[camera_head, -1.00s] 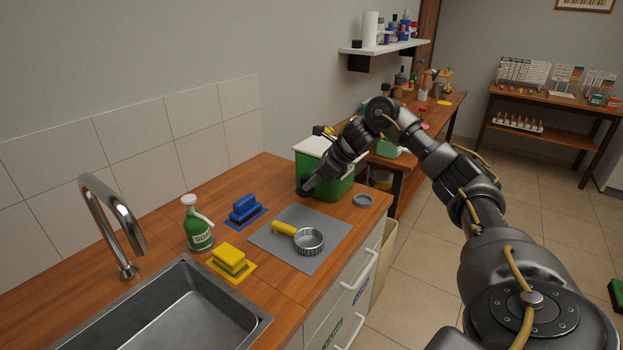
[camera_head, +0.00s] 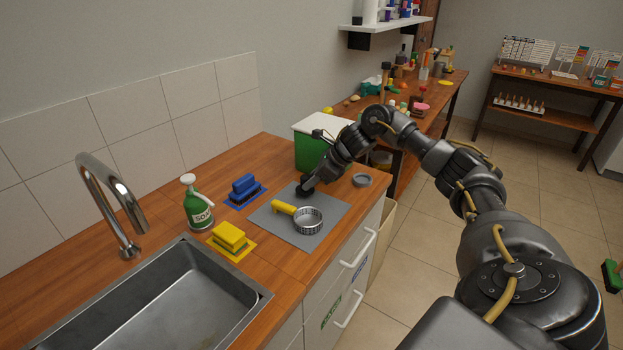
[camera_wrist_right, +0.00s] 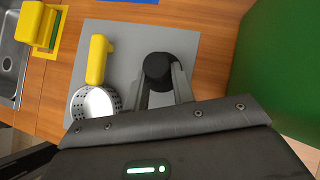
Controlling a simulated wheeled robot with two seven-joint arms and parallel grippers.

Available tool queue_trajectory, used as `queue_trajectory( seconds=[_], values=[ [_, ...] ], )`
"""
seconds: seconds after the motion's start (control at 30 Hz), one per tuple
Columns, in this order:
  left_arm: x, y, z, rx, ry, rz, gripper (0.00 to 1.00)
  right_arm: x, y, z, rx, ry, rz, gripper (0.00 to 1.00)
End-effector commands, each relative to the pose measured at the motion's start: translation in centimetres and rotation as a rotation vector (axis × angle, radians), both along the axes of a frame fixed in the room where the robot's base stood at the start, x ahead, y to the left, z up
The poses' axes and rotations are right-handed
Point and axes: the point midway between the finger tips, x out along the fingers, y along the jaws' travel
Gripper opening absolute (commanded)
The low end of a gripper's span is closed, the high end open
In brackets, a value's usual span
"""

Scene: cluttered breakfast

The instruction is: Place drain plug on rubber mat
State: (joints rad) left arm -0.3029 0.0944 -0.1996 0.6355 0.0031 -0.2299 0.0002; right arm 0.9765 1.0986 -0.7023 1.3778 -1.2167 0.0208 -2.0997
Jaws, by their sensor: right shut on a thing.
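The drain plug (camera_wrist_right: 158,70) is a black round piece between the fingertips of my right gripper (camera_wrist_right: 160,82) in the wrist view. It is over the grey rubber mat (camera_wrist_right: 205,50), right of the yellow-handled strainer. In the head view the right gripper (camera_head: 306,188) is low over the back part of the mat (camera_head: 278,228), and the dark plug merges with the dark fingers. The right gripper is shut on the plug. I cannot tell whether the plug touches the mat. My left gripper is not in view.
The strainer (camera_head: 307,220) lies on the mat. A yellow sponge (camera_head: 229,236), blue brush (camera_head: 244,187) and soap bottle (camera_head: 199,208) stand left. A green bin (camera_head: 308,150) is close behind the gripper. The sink (camera_head: 185,300) is front left.

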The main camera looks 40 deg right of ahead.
Motion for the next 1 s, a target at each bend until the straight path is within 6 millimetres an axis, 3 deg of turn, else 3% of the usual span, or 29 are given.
queue_trajectory(
  seconds=[0.87,0.9,1.0],
  values=[
    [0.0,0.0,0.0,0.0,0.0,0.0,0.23,0.0,0.0,-1.2,0.0,0.001,0.001,0.0],
    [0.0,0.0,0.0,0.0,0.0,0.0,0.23,0.0,0.0,-1.2,0.0,0.0,0.001,0.3],
    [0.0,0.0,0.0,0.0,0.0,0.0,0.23,0.0,0.0,-1.2,0.001,0.0,0.001,0.43]
  ],
)
